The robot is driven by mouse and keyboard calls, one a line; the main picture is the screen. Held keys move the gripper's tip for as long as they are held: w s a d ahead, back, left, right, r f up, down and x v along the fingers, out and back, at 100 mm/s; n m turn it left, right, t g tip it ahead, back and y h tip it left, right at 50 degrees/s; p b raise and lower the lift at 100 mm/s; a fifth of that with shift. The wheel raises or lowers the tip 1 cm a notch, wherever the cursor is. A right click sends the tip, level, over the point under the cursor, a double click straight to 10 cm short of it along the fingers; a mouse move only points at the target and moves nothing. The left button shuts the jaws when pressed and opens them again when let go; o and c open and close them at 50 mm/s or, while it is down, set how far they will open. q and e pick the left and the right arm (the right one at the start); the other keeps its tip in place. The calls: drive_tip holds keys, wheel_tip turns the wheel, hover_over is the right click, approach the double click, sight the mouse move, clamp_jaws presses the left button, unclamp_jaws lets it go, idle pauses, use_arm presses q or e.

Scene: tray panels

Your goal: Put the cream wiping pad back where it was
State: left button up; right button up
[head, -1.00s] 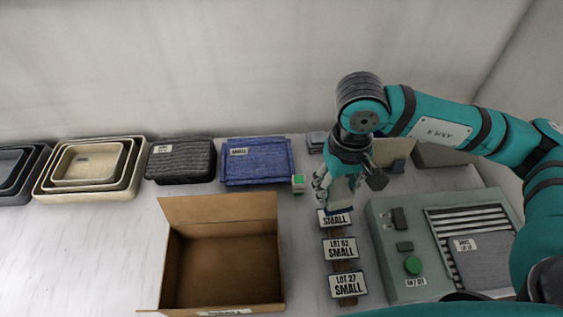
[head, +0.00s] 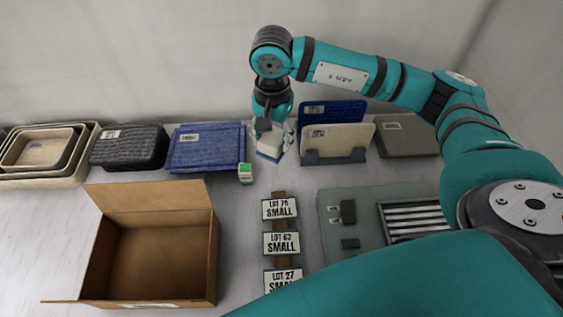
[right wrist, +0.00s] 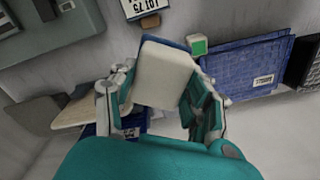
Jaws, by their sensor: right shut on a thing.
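The cream wiping pad (head: 270,142) is a cream block with a blue underside. My right gripper (head: 274,136) is shut on it and holds it, tilted, near the back of the table. In the right wrist view the pad (right wrist: 166,72) sits between the two fingers of the gripper (right wrist: 162,92). I cannot tell from the head view whether the pad touches the table. What lies directly behind the gripper is hidden. My left gripper is not in view.
A green-and-white block (head: 245,173) stands just left of the pad. Blue panels (head: 205,150) lie farther left. A rack with a cream panel (head: 340,138) stands to the right. In front are label tags (head: 280,209), an open carton (head: 160,255) and a grey machine (head: 345,245).

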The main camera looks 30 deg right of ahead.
drive_tip(key=w+d+f+m, duration=0.1)
drive_tip(key=w+f+m, duration=0.1)
drive_tip(key=f+m, duration=0.2)
drive_tip(key=w+d+f+m+b, duration=0.1)
drive_tip(key=w+f+m, duration=0.1)
drive_tip(key=f+m, duration=0.2)
drive_tip(key=w+d+f+m+b, duration=0.1)
drive_tip(key=w+d+f+m, duration=0.1)
drive_tip(key=w+f+m, duration=0.1)
drive_tip(key=shift+f+m, duration=0.4)
drive_tip(key=shift+f, duration=0.35)
wheel_tip(320, 180, down, 4)
drive_tip(key=shift+f+p, duration=0.1)
drive_tip(key=shift+p, duration=0.2)
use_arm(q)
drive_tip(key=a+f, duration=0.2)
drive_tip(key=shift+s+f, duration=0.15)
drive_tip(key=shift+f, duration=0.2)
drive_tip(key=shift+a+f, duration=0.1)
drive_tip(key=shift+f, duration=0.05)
use_arm(e)
drive_tip(key=shift+f, duration=0.1)
drive_tip(key=shift+f+b, duration=0.15)
drive_tip(key=shift+b, duration=0.15)
drive_tip(key=o, duration=1.1)
